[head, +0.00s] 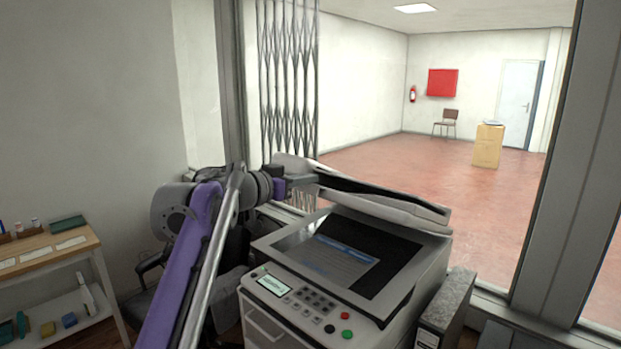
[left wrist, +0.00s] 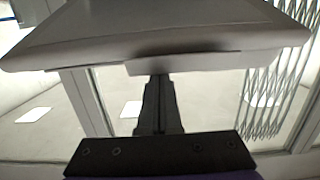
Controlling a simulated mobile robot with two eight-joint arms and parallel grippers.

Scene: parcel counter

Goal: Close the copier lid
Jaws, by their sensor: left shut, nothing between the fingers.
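The copier (head: 300,305) stands in front of me. Its grey-white lid (head: 405,208) is partly open and tilted, with its left end higher and its right end low near the body; part of the dark underside shows. A printed sheet (head: 340,258) lies on the dark glass. My left gripper (head: 308,180) is shut and empty at the raised left end of the lid. In the left wrist view the fingers (left wrist: 160,82) reach up to the lid's edge (left wrist: 200,62); I cannot tell whether they touch it. My right gripper is not in view.
A grey box file (head: 445,310) stands right of the copier. A wooden shelf table (head: 45,245) with small items is at the left. A folding metal lattice (head: 288,80) and window frame stand behind the copier. A chair (head: 150,285) is at the lower left.

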